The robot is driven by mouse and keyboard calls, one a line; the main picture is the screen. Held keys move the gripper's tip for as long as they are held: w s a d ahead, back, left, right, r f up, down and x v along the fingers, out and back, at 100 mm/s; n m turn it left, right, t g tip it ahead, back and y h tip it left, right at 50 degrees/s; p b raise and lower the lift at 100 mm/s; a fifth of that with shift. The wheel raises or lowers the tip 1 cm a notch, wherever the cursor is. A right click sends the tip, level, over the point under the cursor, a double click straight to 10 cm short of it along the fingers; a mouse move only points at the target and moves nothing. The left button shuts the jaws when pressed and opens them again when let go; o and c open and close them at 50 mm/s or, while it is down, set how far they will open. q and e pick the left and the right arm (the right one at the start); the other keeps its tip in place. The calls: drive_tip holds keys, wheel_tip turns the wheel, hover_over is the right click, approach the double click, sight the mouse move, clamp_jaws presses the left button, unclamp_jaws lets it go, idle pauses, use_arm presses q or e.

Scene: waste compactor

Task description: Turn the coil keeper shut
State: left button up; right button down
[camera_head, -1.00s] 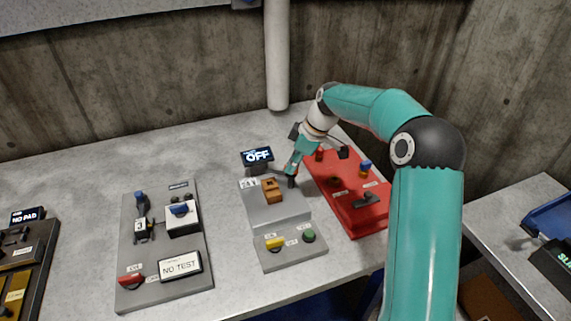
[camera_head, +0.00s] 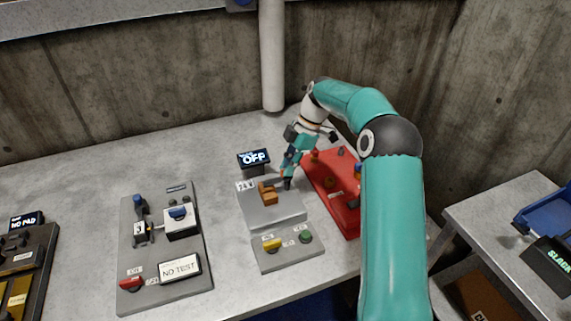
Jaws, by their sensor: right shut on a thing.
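A grey stepped panel (camera_head: 283,218) sits near the middle of the bench, with an orange-brown block (camera_head: 267,194) on its raised part. My right gripper (camera_head: 287,181) points down at the panel's upper right, just right of the block. Its fingers are shut on a small dark piece there, apparently the coil keeper. The fingers hide most of that piece, so its turn cannot be read. My left gripper is out of view.
A display reading OFF (camera_head: 254,156) stands behind the panel. A red panel (camera_head: 336,192) with knobs lies close on the right, partly behind my arm. Another grey panel (camera_head: 165,245) is to the left. The bench between the grey panels is clear.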

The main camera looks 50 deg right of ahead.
drive_tip(key=shift+d+r, duration=0.15)
drive_tip(key=c, duration=1.2)
unclamp_jaws()
drive_tip(key=shift+s, duration=0.1)
drive_tip(key=shift+v, duration=5.85)
